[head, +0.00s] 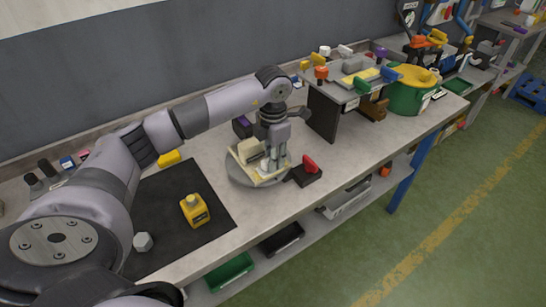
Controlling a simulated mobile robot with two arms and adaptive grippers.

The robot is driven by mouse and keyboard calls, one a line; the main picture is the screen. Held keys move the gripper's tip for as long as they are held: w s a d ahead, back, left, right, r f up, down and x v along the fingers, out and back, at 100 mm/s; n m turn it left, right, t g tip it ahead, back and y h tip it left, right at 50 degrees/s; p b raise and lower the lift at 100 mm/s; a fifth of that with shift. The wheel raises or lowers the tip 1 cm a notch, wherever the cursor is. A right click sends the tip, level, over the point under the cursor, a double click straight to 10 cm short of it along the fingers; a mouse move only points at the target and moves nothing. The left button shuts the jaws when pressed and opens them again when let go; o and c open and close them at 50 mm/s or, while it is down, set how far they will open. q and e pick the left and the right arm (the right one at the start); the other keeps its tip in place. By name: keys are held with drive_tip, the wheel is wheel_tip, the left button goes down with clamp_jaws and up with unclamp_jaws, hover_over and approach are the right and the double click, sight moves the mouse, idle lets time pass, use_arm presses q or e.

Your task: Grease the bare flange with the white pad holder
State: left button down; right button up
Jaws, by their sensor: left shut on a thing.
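A round grey turntable (236,178) stands on the bench and carries a pale cream piece (246,152) with raised sides. My left gripper (275,163) points down over the right part of the turntable, beside this piece. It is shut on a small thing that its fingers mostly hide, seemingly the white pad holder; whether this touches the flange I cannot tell. Which face is the bare flange is too small to make out. My right gripper is not in view.
A black block with a red handle (310,164) sits at the turntable's right edge. A grey raised shelf (322,114) with coloured items and a green tub (404,101) stand farther right.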

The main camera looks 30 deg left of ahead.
sight(261, 172)
use_arm(q)
drive_tip(key=shift+s+f, duration=0.1)
drive_tip(key=shift+s, duration=0.05)
drive_tip(key=shift+s+a, duration=0.4)
drive_tip(key=shift+s, duration=0.45)
drive_tip(key=shift+s+a, duration=0.2)
drive_tip(key=shift+s, duration=0.25)
drive_tip(key=shift+s+a, duration=0.2)
drive_tip(key=shift+s, duration=0.25)
drive_tip(key=shift+w+d, duration=0.1)
drive_tip(key=shift+w, duration=0.05)
drive_tip(key=shift+w+d+f, duration=0.1)
drive_tip(key=shift+w+d, duration=0.25)
drive_tip(key=shift+w, duration=0.4)
